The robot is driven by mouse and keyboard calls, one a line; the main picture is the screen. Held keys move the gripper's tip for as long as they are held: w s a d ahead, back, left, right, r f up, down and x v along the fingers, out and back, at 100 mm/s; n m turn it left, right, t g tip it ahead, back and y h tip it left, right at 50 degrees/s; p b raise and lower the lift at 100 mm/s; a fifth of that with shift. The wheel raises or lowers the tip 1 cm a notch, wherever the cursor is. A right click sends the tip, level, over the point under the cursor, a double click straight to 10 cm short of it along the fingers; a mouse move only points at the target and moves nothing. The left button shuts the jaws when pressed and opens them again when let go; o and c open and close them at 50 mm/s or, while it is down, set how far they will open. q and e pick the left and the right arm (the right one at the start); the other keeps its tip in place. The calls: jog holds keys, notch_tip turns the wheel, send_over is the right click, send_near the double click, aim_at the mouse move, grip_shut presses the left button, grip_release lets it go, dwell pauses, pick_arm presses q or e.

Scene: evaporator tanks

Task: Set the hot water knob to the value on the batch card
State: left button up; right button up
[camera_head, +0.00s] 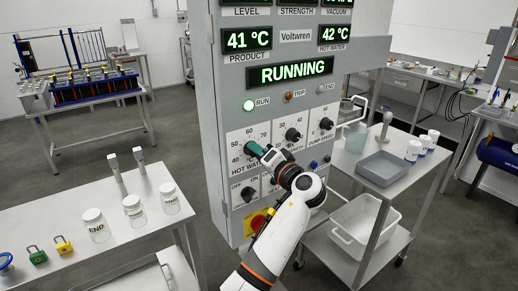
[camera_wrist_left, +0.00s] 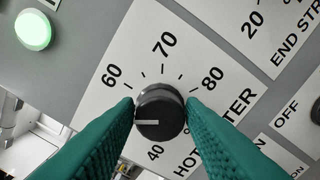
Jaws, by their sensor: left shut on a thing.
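The black hot water knob (camera_wrist_left: 160,112) sits on its white dial plate on the control panel (camera_head: 214,130). My left gripper (camera_head: 257,149) reaches it from the front, its two teal fingers on either side of the knob, shut on it. In the left wrist view the knob's white mark points left, between 40 and 60; the left finger hides the figure there. The figures 60, 70, 80 and 40 show. The hot water display (camera_head: 334,34) reads 42 °C. No batch card can be made out. My right gripper is out of view.
Other knobs sit close by: end strength (camera_head: 293,134) and pump speed (camera_head: 326,124). A green run lamp (camera_head: 249,105) is lit, and the display (camera_head: 290,72) reads RUNNING.

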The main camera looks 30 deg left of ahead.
pick_arm(q)
jog(key=shift+f+m+p, duration=0.15)
jog(key=shift+m+p, duration=4.55)
jog(key=shift+m, duration=1.6)
jog(key=o, duration=1)
jog(key=shift+f, duration=0.1)
jog(key=shift+b+v, duration=2.7)
jog(key=shift+v, duration=3.35)
